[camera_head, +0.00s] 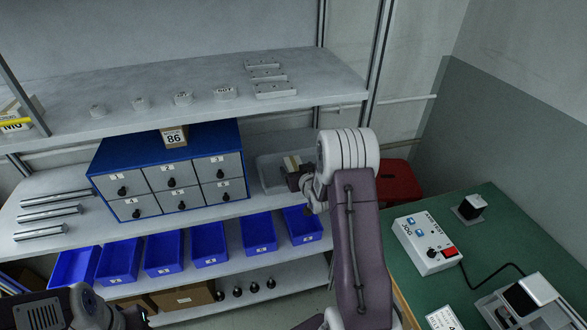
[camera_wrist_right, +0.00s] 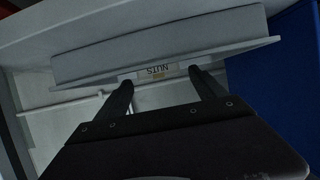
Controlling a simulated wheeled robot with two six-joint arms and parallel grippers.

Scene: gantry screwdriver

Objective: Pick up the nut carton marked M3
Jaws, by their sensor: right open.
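My right gripper (camera_head: 294,180) reaches into the pale bin (camera_head: 268,174) on the middle shelf, right of the blue drawer cabinet. A small tan and white carton (camera_head: 292,162) shows in the bin beside the gripper. In the right wrist view my right gripper (camera_wrist_right: 162,88) is open, its two dark fingers apart. An upside-down label reading NUTS (camera_wrist_right: 158,72) lies between and just beyond the fingertips. I cannot read an M3 mark there. My left gripper (camera_head: 132,317) is low at the left, mostly cut off, its fingers unclear.
The blue cabinet (camera_head: 215,138) with grey drawers stands close left of my right gripper, with a box marked 86 (camera_head: 174,137) on top. The upper shelf (camera_head: 330,85) hangs above.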

